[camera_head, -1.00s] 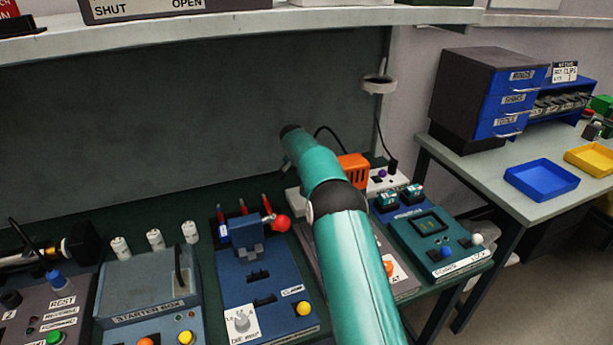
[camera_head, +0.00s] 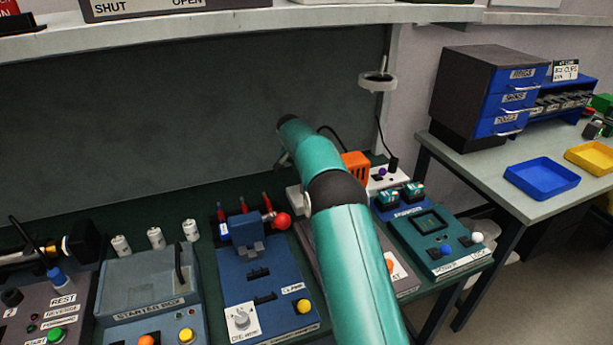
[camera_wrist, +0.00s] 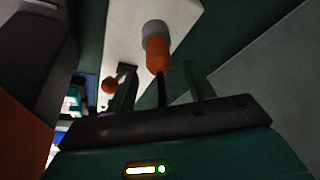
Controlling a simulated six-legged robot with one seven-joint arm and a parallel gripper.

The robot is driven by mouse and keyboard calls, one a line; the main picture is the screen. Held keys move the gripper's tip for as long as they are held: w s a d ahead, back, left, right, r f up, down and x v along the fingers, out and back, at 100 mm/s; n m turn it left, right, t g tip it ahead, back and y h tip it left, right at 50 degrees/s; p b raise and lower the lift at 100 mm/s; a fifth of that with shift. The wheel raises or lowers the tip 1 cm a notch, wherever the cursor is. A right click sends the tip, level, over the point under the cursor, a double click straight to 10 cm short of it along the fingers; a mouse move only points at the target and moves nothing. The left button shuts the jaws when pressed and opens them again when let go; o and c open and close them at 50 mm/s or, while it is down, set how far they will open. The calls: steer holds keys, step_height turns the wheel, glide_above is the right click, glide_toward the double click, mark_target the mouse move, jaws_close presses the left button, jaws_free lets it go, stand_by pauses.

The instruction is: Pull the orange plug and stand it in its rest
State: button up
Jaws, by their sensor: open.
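The orange plug (camera_wrist: 158,58) shows in the wrist view, with a grey end at the top and a dark cable running down from it. A pale plate (camera_wrist: 180,17) lies behind it. My gripper (camera_wrist: 159,76) is open, with one finger on each side of the plug's lower part and cable. I cannot tell whether either finger touches it. In the head view, my teal arm hides the plug and most of the gripper; a bit of the gripper (camera_head: 284,161) shows beside the arm's end. I cannot make out the plug's rest.
An orange slotted block (camera_head: 355,165) and a white socket box (camera_head: 388,177) stand right of my arm. A blue clamp station (camera_head: 262,272) with a red ball lever is to its left. A small orange ball (camera_wrist: 108,86) is near the left finger.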

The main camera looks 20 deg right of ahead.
steer(key=v, duration=1)
stand_by(0.6)
steer(key=s+a+r+n+t+y, duration=0.1)
steer(key=s+a+r+n, duration=0.25)
steer(key=s+r, duration=0.55)
steer(key=s+a+r+n+y, duration=0.15)
steer(key=s+a+r, duration=0.35)
steer(key=s, duration=0.7)
steer(key=s+a+f+n+t, duration=0.1)
steer(key=s+a+f+n, duration=0.1)
steer(key=s, duration=1.2)
steer(key=s+a+f+n+y, duration=0.1)
steer(key=s+a+f+n, duration=0.1)
steer(key=s, duration=1.2)
step_height(320, 180, down, 2)
steer(key=shift+a+f+n+t, duration=0.1)
steer(key=shift+a+n+t, duration=0.1)
steer(key=shift+n+t, duration=0.3)
